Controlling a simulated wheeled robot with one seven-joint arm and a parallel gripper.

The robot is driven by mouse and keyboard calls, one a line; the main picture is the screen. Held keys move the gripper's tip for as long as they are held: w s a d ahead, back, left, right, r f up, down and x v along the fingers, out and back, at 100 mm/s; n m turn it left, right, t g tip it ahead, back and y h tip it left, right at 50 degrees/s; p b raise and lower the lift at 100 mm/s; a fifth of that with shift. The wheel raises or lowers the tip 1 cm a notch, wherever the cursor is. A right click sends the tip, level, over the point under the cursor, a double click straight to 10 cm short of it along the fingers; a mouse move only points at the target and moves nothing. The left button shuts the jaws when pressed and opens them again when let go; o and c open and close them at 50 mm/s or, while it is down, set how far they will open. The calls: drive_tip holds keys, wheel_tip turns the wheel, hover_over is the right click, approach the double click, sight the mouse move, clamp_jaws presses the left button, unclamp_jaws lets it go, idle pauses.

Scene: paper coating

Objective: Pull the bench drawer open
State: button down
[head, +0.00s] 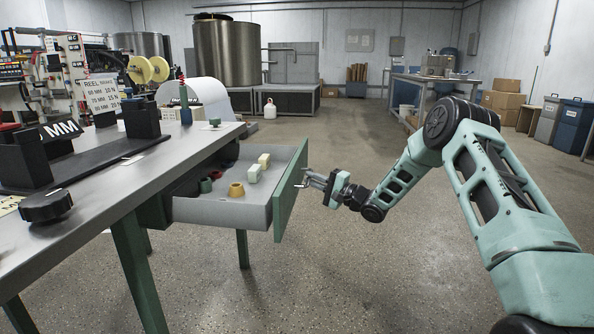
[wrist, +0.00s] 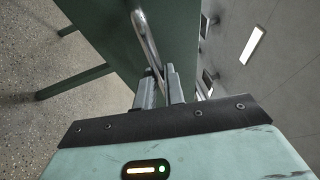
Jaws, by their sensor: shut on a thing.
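The bench drawer (head: 222,212) stands well open from the end of the bench (head: 125,180), and several small parts lie inside it. Its green front panel (head: 291,192) faces my gripper (head: 315,180). My gripper is shut on the drawer's metal bar handle (wrist: 147,40). In the wrist view the two fingers (wrist: 160,92) close around the lower part of the handle, with the green panel behind. In the head view the handle is small and partly hidden by the fingers.
A yellow ring-shaped part (head: 236,190) and pale blocks (head: 255,172) lie in the drawer. A black knob (head: 46,206) and a gauge stand are on the bench top. The floor (head: 350,270) around my arm is clear. Boxes (head: 502,102) and bins stand far right.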

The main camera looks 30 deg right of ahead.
drive_tip(key=shift+s+d, duration=0.55)
drive_tip(key=shift+d, duration=0.15)
drive_tip(key=c, duration=1.5)
unclamp_jaws()
drive_tip(key=p+v, duration=0.5)
drive_tip(key=v, duration=1.2)
drive_tip(key=shift+s+d, duration=0.15)
drive_tip(key=shift+d, duration=0.05)
